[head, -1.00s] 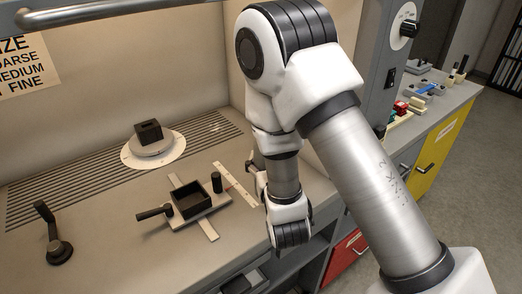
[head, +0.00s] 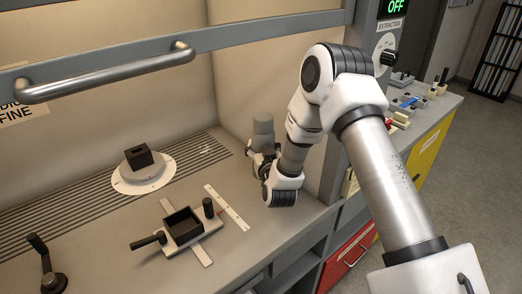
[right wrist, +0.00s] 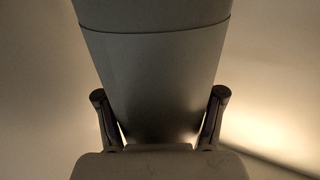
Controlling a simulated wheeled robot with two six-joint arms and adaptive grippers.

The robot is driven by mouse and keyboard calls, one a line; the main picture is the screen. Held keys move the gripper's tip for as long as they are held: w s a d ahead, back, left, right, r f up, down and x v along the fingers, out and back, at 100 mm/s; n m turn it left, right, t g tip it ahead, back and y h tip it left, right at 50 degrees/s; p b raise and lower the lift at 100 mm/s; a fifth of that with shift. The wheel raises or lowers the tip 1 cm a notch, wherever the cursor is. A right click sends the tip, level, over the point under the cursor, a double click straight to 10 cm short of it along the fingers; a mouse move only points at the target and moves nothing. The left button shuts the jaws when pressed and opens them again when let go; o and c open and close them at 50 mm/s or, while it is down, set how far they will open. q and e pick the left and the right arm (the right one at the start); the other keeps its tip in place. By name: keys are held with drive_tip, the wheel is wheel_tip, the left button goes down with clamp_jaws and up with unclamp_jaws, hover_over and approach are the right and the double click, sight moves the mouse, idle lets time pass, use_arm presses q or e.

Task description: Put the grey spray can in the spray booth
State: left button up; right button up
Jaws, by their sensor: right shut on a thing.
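The grey spray can (head: 263,130) stands roughly upright in my right gripper (head: 262,161), near the right inner wall of the spray booth (head: 120,80). In the right wrist view the can (right wrist: 155,85) fills the middle, with the gripper's two fingers (right wrist: 161,100) closed on its sides. In the head view my wrist and forearm hide its lower part, so I cannot tell whether its base touches the booth floor. My left gripper is not in view.
On the booth floor are a round turntable with a black block (head: 138,158), a black open box on a fixture (head: 183,226) and a crank handle (head: 47,262). A sash handle (head: 105,73) crosses above. A side counter (head: 440,104) holds small items.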

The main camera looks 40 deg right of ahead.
drive_tip(key=f, duration=0.2)
drive_tip(key=f+p, duration=0.1)
drive_tip(key=shift+w+d+f, duration=0.15)
drive_tip(key=shift+w+f, duration=0.1)
drive_tip(key=shift+f, duration=0.1)
